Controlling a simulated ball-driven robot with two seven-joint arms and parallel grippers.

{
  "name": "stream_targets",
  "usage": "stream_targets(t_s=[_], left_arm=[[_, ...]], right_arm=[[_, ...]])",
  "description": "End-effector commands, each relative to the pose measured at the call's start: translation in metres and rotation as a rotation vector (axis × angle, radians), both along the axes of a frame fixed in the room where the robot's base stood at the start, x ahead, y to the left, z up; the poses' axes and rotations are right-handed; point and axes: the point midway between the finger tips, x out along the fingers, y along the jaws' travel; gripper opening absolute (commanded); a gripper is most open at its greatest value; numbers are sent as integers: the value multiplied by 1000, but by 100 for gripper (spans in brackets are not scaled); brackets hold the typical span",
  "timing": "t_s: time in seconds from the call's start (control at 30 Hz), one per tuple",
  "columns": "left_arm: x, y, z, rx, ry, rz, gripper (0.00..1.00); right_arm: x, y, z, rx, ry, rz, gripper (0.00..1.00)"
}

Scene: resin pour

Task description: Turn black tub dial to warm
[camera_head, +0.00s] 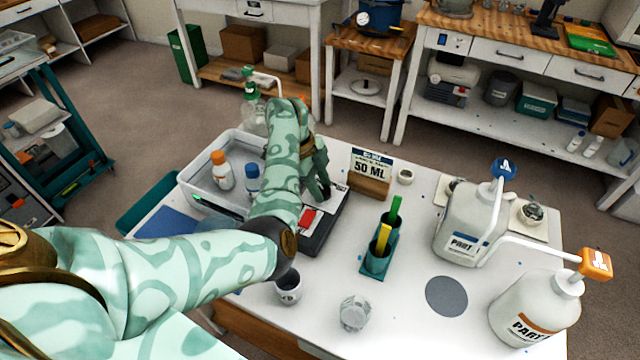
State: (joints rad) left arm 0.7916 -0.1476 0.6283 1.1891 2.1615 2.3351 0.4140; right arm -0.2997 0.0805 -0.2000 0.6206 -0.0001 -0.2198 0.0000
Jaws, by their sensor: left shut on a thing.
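My left gripper (322,184) reaches down from the left over a low black device (318,238) with a light top and a red patch (308,218). Its dark fingers are shut on a small dark part at the device's far side. The fingers hide most of that part, so I cannot tell for sure that it is the dial, nor read its setting. A clear tub (190,180) stands left of the gripper, with an orange-capped bottle (222,175) and a blue-capped bottle (252,180) in it. My right gripper is not in view.
A 50 ML sign (371,168) stands right of the gripper, and a teal holder (377,262) with green and yellow sticks is in front of it. Two pump jugs (465,225) (532,312) stand at the right. A cup (288,288) sits near my forearm.

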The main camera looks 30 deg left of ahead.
Motion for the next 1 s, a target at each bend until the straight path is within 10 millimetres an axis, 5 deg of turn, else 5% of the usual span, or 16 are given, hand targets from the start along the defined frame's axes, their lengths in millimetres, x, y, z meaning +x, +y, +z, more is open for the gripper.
stream_targets(t_s=[0.37, 1.0], left_arm=[[1, 0, 1, -1, 2, -152, 13], [6, -1, 0, 0, 0, -687, 13]], right_arm=[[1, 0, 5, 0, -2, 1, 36], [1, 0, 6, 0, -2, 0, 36]])
